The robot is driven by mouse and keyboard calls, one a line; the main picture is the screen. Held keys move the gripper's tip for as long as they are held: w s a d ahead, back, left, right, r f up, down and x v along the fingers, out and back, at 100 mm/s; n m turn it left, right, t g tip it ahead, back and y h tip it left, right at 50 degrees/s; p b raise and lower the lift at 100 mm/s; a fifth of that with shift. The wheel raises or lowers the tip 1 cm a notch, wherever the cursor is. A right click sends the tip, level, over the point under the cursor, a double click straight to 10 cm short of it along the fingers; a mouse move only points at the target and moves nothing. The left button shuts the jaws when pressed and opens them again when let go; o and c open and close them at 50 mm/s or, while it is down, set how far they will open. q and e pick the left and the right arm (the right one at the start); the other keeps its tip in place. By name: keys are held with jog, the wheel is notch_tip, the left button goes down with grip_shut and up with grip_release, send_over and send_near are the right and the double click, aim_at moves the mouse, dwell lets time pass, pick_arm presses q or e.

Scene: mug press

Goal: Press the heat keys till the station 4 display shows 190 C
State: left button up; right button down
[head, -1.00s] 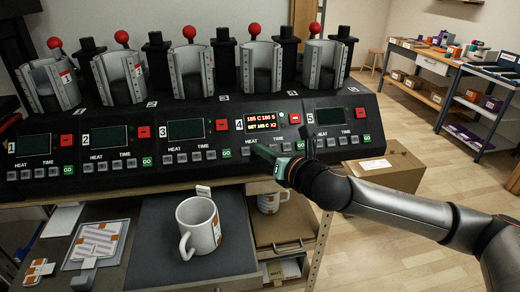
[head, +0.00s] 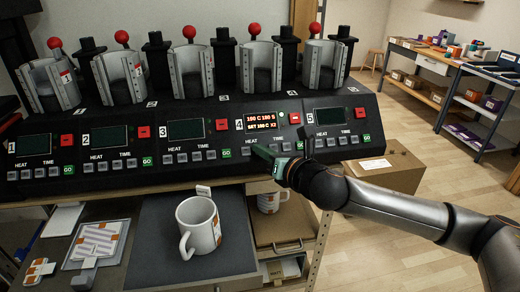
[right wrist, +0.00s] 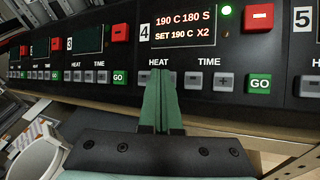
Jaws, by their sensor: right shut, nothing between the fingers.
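The station 4 display (right wrist: 184,24) is lit and reads 190 C 180 S over SET 190 C X2 in the right wrist view. It also glows in the head view (head: 261,122), where the digits are small. My right gripper (right wrist: 161,74) is shut and empty, with its green fingertips at the station 4 heat keys under the HEAT label (right wrist: 160,62). The fingers partly hide these keys, and I cannot tell whether they touch. In the head view, the right gripper (head: 263,154) reaches in from the right. My left gripper is out of view.
The station 4 time keys (right wrist: 210,81) and green GO key (right wrist: 259,84) lie just right of my fingers. A red minus key (right wrist: 259,17) is above. A white mug (head: 199,228) stands on the dark mat (head: 155,255) below the panel.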

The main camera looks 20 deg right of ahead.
jog(key=shift+s+a+r+p, duration=0.1)
jog(key=shift+s+r+p, duration=0.5)
jog(key=shift+p, duration=0.15)
jog(key=s+r+p, duration=0.1)
jog(key=s+a+r+p, duration=0.1)
jog(key=s+r+p, duration=0.1)
jog(key=shift+s+r+p, duration=0.2)
jog(key=shift+s+p, duration=0.1)
dwell(0.3)
dwell(0.6)
